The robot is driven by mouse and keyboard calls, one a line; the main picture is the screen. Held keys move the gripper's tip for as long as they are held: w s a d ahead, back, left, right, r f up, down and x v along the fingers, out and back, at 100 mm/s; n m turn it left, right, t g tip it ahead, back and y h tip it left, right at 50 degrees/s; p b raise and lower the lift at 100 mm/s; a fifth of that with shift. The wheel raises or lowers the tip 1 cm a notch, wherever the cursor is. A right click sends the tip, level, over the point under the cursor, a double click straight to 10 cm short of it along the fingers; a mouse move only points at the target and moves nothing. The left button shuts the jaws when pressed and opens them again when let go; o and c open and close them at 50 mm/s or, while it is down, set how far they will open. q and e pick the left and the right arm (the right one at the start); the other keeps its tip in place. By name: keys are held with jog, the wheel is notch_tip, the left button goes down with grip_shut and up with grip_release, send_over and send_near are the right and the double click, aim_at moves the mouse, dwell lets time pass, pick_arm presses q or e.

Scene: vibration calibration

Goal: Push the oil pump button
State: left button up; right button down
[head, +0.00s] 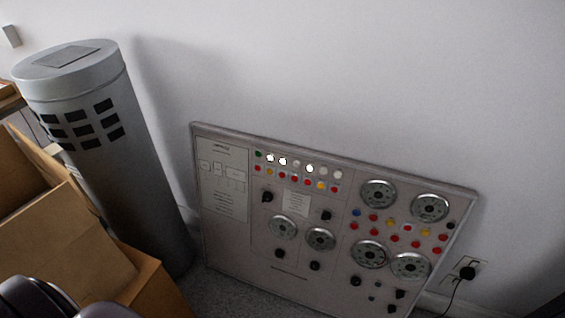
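A grey control panel (225,243) leans against the wall right of centre. Its upper middle has a row of round lamps or buttons (309,168), one green and several white, above a row of red and yellow ones (293,178). More red, yellow and blue buttons (408,228) sit on the right part between round dials (379,194). Black knobs (267,197) sit lower down. The labels are too small to read, so I cannot tell which one is the oil pump button. Neither gripper shows; dark rounded parts at the lower left edge seem to be mine.
A tall grey cylinder (150,180) with black slots stands left of the panel. Open cardboard boxes (75,240) fill the lower left. A wall socket (466,270) with a black plug and cable is at the right. Carpet (235,293) shows before the panel.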

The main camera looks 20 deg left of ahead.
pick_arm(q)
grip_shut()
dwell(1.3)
